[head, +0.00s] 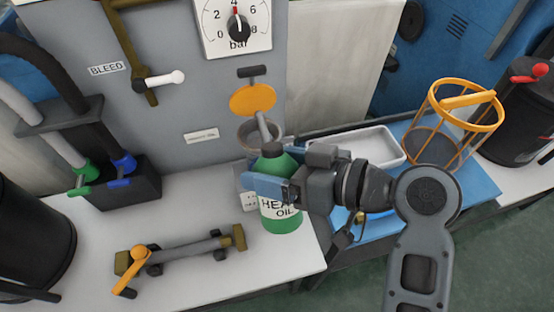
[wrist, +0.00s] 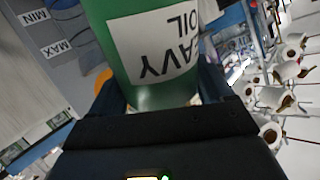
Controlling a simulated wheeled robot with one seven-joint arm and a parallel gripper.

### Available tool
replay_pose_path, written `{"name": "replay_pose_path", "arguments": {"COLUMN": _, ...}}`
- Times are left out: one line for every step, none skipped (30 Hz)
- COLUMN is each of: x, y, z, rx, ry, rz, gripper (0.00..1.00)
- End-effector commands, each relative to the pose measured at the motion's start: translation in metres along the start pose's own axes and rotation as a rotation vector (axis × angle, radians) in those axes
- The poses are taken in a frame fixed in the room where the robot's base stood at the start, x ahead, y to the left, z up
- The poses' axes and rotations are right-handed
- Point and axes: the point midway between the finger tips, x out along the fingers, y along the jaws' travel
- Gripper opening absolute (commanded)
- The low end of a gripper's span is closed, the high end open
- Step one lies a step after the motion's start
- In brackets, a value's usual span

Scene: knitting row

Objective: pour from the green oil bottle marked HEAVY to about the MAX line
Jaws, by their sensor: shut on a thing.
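The green oil bottle (head: 281,222) has a white label reading HEAVY OIL and a dark cap or neck. It is about upright in front of the grey panel, over the bench's right end; I cannot tell whether its base touches the bench. My gripper (head: 268,188) is shut around it from the right. In the wrist view the bottle (wrist: 150,95) fills the upper middle, its label upside down. A clear reservoir (head: 247,135) stands just behind the bottle, partly hidden, with an orange round lid (head: 253,99) raised above it. MIN (wrist: 34,17) and MAX (wrist: 56,48) labels show in the wrist view. The oil level is hidden.
A brown valve pipe (head: 238,236) with an orange handle lies on the white bench. A white tray (head: 375,145) and an orange wire basket (head: 455,120) sit on the blue surface to the right. A black box with hoses (head: 105,185) stands left.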

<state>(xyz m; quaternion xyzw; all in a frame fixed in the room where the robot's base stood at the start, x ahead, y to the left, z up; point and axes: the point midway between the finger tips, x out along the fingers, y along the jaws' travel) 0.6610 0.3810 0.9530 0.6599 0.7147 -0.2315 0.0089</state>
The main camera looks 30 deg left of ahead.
Motion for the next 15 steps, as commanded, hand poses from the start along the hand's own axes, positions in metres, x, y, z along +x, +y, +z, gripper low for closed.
{"name": "replay_pose_path", "arguments": {"x": -0.0003, "y": -0.0006, "z": -0.0043, "rx": 0.011, "ry": -0.011, "rz": 0.000, "gripper": 0.38}}
{"name": "replay_pose_path", "arguments": {"x": 0.0002, "y": -0.0001, "z": -0.0044, "rx": 0.018, "ry": -0.018, "rz": 0.000, "gripper": 0.38}}
{"name": "replay_pose_path", "arguments": {"x": 0.0010, "y": 0.0005, "z": -0.0046, "rx": 0.027, "ry": -0.028, "rz": 0.000, "gripper": 0.38}}
{"name": "replay_pose_path", "arguments": {"x": 0.0015, "y": 0.0008, "z": -0.0047, "rx": 0.035, "ry": -0.035, "rz": -0.001, "gripper": 0.38}}
{"name": "replay_pose_path", "arguments": {"x": 0.0021, "y": 0.0012, "z": -0.0047, "rx": 0.043, "ry": -0.042, "rz": -0.001, "gripper": 0.38}}
{"name": "replay_pose_path", "arguments": {"x": 0.0027, "y": 0.0018, "z": -0.0047, "rx": 0.052, "ry": -0.052, "rz": -0.001, "gripper": 0.38}}
{"name": "replay_pose_path", "arguments": {"x": 0.0032, "y": 0.0025, "z": -0.0050, "rx": 0.059, "ry": -0.060, "rz": -0.001, "gripper": 0.38}}
{"name": "replay_pose_path", "arguments": {"x": 0.0037, "y": 0.0033, "z": -0.0053, "rx": 0.067, "ry": -0.069, "rz": 0.000, "gripper": 0.38}}
{"name": "replay_pose_path", "arguments": {"x": 0.0044, "y": 0.0043, "z": -0.0054, "rx": 0.079, "ry": -0.079, "rz": 0.000, "gripper": 0.38}}
{"name": "replay_pose_path", "arguments": {"x": 0.0049, "y": 0.0049, "z": -0.0054, "rx": 0.088, "ry": -0.087, "rz": 0.000, "gripper": 0.38}}
{"name": "replay_pose_path", "arguments": {"x": 0.0054, "y": 0.0055, "z": -0.0054, "rx": 0.097, "ry": -0.095, "rz": 0.000, "gripper": 0.38}}
{"name": "replay_pose_path", "arguments": {"x": 0.0061, "y": 0.0061, "z": -0.0052, "rx": 0.107, "ry": -0.107, "rz": 0.000, "gripper": 0.38}}
{"name": "replay_pose_path", "arguments": {"x": 0.0067, "y": 0.0065, "z": -0.0051, "rx": 0.115, "ry": -0.116, "rz": 0.000, "gripper": 0.38}}
{"name": "replay_pose_path", "arguments": {"x": 0.0075, "y": 0.0071, "z": -0.0053, "rx": 0.124, "ry": -0.125, "rz": -0.001, "gripper": 0.38}}
{"name": "replay_pose_path", "arguments": {"x": 0.0086, "y": 0.0080, "z": -0.0058, "rx": 0.137, "ry": -0.137, "rz": -0.001, "gripper": 0.38}}
